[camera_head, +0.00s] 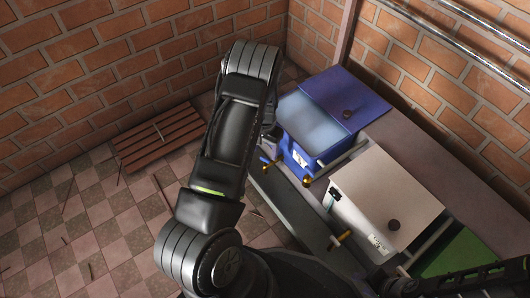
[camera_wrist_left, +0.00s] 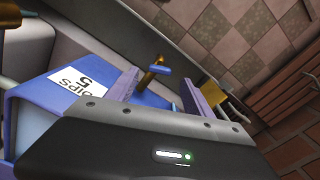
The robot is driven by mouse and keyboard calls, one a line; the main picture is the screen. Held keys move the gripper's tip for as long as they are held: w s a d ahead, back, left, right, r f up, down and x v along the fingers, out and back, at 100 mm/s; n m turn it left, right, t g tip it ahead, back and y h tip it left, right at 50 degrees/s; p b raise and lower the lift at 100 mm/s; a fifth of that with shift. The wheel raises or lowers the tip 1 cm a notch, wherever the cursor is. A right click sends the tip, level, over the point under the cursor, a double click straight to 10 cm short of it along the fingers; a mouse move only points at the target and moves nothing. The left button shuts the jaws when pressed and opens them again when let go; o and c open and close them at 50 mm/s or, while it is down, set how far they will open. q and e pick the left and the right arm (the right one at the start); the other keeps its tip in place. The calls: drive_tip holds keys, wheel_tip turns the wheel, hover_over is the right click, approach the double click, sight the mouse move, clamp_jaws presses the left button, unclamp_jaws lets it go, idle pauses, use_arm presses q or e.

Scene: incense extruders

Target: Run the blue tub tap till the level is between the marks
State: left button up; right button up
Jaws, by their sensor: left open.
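The blue tub (camera_head: 296,152) stands against the wall with its lid (camera_head: 346,98) turned back and pale blue inside. Its front has a white label, and it also shows in the left wrist view (camera_wrist_left: 40,98). A brass tap with a blue handle (camera_head: 266,163) is low at its front; in the left wrist view the tap (camera_wrist_left: 153,76) shows between my finger tips. My left gripper (camera_wrist_left: 158,88) is open, its fingers apart around the line to the tap; contact cannot be told. In the head view my arm mostly hides it. The level marks are not readable.
A beige-lidded tub (camera_head: 388,195) with a brass tap (camera_head: 341,240) stands beside the blue tub, and a green tub (camera_head: 462,254) is beyond it. A dark part of my right arm enters at bottom right. A slatted wooden rack (camera_head: 160,139) lies on the tiled floor.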

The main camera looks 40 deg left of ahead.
sight(265, 159)
use_arm(q)
wheel_tip(265, 159, up, 4)
drive_tip(key=shift+f+p, duration=0.15)
drive_tip(key=shift+p, duration=0.35)
drive_tip(key=shift+s, duration=0.1)
